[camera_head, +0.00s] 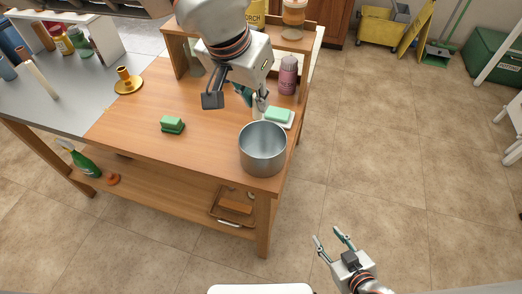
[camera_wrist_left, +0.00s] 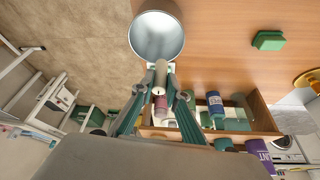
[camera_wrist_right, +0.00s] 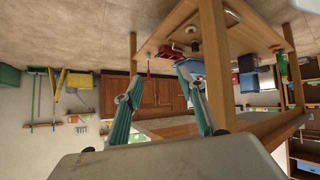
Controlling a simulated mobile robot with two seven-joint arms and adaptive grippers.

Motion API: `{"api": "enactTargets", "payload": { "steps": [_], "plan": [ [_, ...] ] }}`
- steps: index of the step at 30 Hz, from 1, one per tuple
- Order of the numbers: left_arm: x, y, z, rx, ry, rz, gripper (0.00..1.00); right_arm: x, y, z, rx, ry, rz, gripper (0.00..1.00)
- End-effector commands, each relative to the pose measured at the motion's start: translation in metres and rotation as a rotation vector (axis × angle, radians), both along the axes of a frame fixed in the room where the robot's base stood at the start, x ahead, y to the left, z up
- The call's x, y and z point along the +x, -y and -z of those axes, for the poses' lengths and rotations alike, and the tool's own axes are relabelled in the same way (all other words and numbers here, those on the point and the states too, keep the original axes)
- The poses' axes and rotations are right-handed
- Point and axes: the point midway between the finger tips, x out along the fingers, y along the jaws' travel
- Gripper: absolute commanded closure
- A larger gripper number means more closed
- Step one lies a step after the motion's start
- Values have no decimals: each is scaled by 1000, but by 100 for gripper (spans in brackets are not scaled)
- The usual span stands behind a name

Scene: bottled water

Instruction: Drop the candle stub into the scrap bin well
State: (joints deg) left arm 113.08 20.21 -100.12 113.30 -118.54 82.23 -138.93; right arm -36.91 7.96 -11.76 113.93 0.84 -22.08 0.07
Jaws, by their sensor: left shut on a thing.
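My left gripper (camera_head: 258,98) is shut on the candle stub, a pale cream cylinder (camera_wrist_left: 161,74) gripped between the fingertips in the left wrist view. In the head view the stub is mostly hidden by the fingers. The scrap bin, a round grey metal pot (camera_head: 263,160), stands at the table's front right corner; it also shows in the left wrist view (camera_wrist_left: 157,38). The gripper is just behind the bin's far rim, not over its opening. My right gripper (camera_head: 328,243) is open and empty, out over the floor to the right of the table.
A green block on a white dish (camera_head: 289,124) lies right behind the bin. A pink bottle (camera_head: 288,76) stands further back. A green sponge (camera_head: 172,125) and a brass candle holder (camera_head: 127,82) are left on the wooden table (camera_head: 205,150), with bare tabletop between sponge and bin.

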Motion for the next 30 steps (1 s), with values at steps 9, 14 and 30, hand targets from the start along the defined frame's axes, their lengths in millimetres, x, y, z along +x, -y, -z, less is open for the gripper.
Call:
{"api": "enactTargets", "payload": {
  "steps": [9,14,30],
  "plan": [
    [0,0,28,0,-3,-1,97,13,7,3,-21,27,0,60],
    [0,0,27,-1,0,-2,97,17,7,-3,-19,39,1,60],
    [0,-1,25,0,1,-2,66,4,4,8,-17,9,-6,60]
  ]
}}
